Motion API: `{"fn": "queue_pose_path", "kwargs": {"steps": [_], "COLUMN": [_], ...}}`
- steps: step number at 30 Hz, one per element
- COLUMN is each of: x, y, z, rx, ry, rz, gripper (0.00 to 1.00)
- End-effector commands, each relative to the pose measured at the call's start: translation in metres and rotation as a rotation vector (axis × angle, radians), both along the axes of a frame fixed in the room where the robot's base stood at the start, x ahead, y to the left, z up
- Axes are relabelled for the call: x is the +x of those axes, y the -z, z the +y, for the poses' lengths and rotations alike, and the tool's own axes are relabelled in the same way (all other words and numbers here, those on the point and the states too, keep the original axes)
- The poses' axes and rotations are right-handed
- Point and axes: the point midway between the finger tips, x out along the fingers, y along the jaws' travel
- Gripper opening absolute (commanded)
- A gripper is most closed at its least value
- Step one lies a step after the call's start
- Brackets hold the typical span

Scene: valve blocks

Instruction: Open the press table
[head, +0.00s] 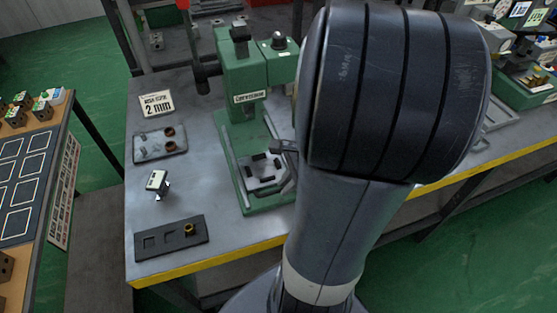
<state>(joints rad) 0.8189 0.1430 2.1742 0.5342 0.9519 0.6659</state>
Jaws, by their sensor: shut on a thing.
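The green press (242,90) stands on the grey bench, left of my arm. Its green base (236,190) carries a light grey press table (265,173) with dark slots. The right side of the press table is hidden behind my arm. A small dark grey part (284,146) sticks out from behind my arm at the back of the press table; I cannot tell whether it is a handle or part of my gripper. My gripper itself is hidden behind my arm.
On the bench left of the press are a "2 mm" sign (157,104), a grey tray (160,145) with small parts, a small labelled block (157,182) and a dark slotted plate (171,239) with a brass piece. A yellow edge (205,268) runs along the bench front.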

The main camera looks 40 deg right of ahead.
Motion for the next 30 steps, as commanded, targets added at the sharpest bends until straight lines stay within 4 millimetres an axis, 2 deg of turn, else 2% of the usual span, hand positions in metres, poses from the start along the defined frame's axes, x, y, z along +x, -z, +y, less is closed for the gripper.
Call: {"fn": "queue_pose_path", "kwargs": {"steps": [4, 14, 15, 22, 30], "x": [-0.017, -0.019, -0.019, -0.019, -0.019], "y": [-0.001, -0.001, -0.001, 0.000, -0.002], "z": [0.004, 0.005, 0.005, 0.006, 0.005], "rx": [-0.003, -0.004, -0.004, -0.003, -0.003], "ry": [0.005, 0.001, 0.001, 0.001, 0.001], "rz": [-0.002, -0.003, -0.003, -0.002, -0.002], "gripper": [0.00, 0.00, 0.13, 0.32, 0.32]}}
